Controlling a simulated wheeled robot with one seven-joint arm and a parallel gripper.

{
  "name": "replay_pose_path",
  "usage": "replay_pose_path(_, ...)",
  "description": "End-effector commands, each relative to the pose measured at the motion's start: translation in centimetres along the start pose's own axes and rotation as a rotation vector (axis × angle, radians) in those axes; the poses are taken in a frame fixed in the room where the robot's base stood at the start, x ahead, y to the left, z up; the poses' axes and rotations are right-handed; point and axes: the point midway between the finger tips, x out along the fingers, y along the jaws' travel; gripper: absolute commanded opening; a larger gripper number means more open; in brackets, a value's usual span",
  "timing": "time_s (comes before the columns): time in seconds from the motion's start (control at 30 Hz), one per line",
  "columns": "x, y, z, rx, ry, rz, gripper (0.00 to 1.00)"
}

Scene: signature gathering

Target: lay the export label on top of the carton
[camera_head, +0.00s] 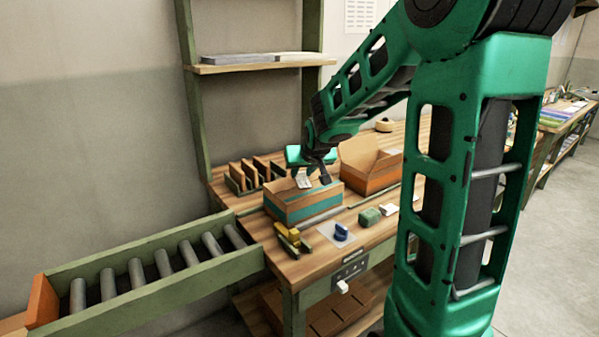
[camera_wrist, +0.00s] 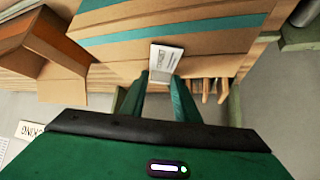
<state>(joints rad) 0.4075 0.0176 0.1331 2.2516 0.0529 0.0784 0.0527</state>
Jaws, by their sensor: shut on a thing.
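The carton (camera_head: 300,206) is a brown box with a teal band, standing on the wooden bench. It fills the upper part of the wrist view (camera_wrist: 120,50). My gripper (camera_head: 316,178) is above the carton's top and is shut on a small white label (camera_head: 303,181). In the wrist view the label (camera_wrist: 164,60) sits between the fingertips (camera_wrist: 163,80), with dark print along it. The label lies over the carton in that view. I cannot tell whether it touches the carton's top.
An open orange-banded carton (camera_head: 370,165) stands to the right. A rack with upright brown dividers (camera_head: 255,173) is behind left. A roller conveyor (camera_head: 160,265) meets the bench at left. A blue stamp (camera_head: 341,231) and a green block (camera_head: 369,217) lie in front.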

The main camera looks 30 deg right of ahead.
Motion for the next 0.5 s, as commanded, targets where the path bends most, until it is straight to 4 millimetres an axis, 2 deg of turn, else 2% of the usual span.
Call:
replay_pose_path(0.1, 0.16, -0.01, 0.17, 0.0, -0.001, 0.0, 0.05)
replay_pose_path(0.13, 0.16, 0.0, 0.15, 0.0, 0.0, 0.0, 0.33)
replay_pose_path(0.2, 0.15, 0.0, 0.14, 0.0, 0.0, 0.0, 0.5)
replay_pose_path(0.5, 0.09, 0.0, 0.11, 0.0, 0.0, 0.0, 0.5)
